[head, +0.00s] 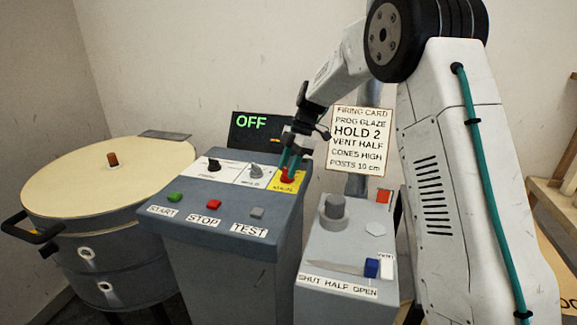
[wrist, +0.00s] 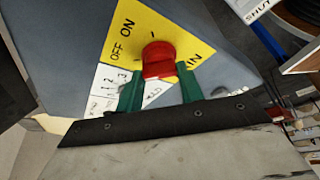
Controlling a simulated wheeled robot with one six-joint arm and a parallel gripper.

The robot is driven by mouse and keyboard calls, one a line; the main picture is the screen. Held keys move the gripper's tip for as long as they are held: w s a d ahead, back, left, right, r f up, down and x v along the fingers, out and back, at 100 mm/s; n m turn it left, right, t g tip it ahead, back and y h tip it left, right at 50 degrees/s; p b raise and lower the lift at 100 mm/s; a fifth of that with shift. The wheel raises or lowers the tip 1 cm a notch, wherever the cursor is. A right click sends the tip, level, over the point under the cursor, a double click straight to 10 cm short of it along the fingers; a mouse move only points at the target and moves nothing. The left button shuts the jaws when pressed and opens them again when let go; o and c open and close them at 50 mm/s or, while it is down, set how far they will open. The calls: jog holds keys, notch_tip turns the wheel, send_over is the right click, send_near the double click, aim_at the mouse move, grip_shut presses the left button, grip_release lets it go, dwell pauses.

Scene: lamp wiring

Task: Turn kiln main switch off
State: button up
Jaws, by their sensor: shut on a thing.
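The kiln main switch is a red knob (head: 288,179) on a yellow plate at the right end of the control panel's top row. In the wrist view the knob (wrist: 158,57) stands on the yellow plate (wrist: 188,38), marked ON, OFF and partly hidden MAIN lettering. My gripper (head: 288,163) reaches down onto it from above. In the wrist view the green fingers of my gripper (wrist: 159,79) are on either side of the knob, shut on it. I cannot tell which mark the knob points to. A dark display (head: 262,131) behind the panel reads OFF in green.
The panel (head: 190,226) also has START, STOP and TEST buttons and two other knobs. The round kiln (head: 75,185) stands at left. A vent box (head: 316,255) with a grey knob and blue slider is at right. A firing card (head: 361,140) hangs behind.

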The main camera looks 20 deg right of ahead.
dwell(0.3)
jog(key=o, duration=1)
jog(key=v, duration=0.7)
jog(key=shift+d+r, duration=0.25)
jog(key=shift+r, duration=0.1)
